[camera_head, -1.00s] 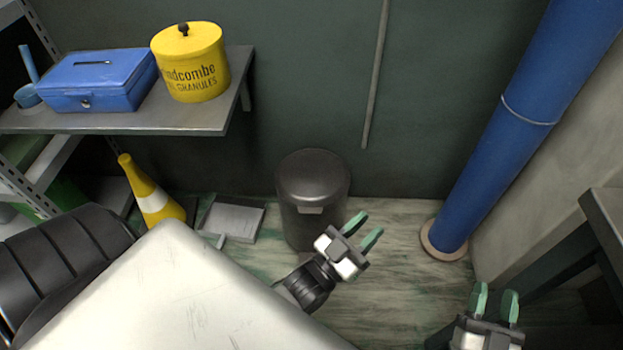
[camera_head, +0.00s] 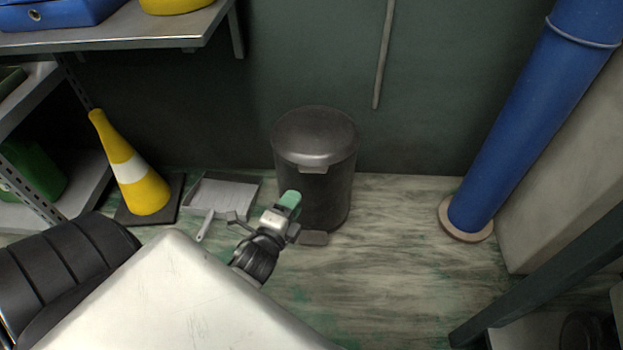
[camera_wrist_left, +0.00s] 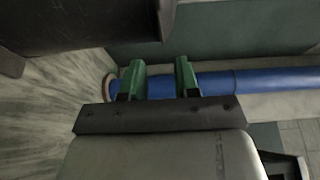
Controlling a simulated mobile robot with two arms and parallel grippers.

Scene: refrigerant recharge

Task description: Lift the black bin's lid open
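The black bin (camera_head: 331,198) stands upright on the floor against the dark green wall. Its domed lid (camera_head: 315,135) is shut, with a small tab at the front rim, and a pedal (camera_head: 313,238) sticks out at its base. My left gripper (camera_head: 289,199) is in front of the bin's lower left side, below the lid, overlapping the bin in the picture; I cannot tell if it touches. In the left wrist view its green fingers (camera_wrist_left: 161,77) are apart with nothing between them, and the dark bin (camera_wrist_left: 80,22) fills the top left. My right gripper is out of view.
A blue pipe (camera_head: 520,130) stands at right. Floor right of the bin (camera_head: 410,230) is clear.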

